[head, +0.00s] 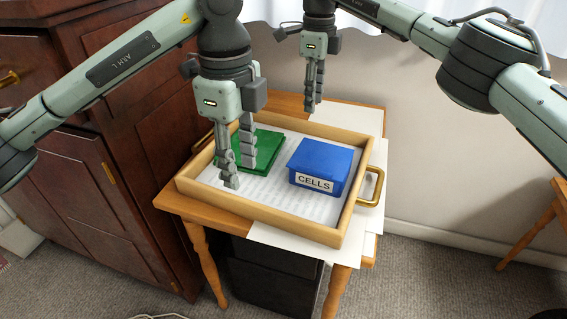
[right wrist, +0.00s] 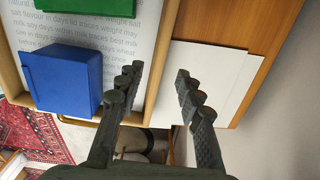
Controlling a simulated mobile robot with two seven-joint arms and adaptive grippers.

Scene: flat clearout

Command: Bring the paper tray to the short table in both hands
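The tray (head: 292,228) has a pale wooden rim and a printed floor, and sits on a small wooden table (head: 172,203). A brass handle (head: 378,190) stands out on its right side; the left one is mostly hidden. It holds a flat green case (head: 264,150) and a blue box (head: 322,162) labelled CELLS. My left gripper (head: 239,176) is open and empty over the tray's left part, in front of the green case. My right gripper (head: 314,106) is above the tray's far side. In the right wrist view it (right wrist: 157,85) is open and empty, with the tray's wall between its fingers.
White sheets (head: 283,241) lie under the tray and stick out past the table edge. A dark wooden cabinet (head: 100,190) stands close on the left. A black box (head: 270,275) is under the table. Another wooden table's leg (head: 527,238) shows at right; carpet between is clear.

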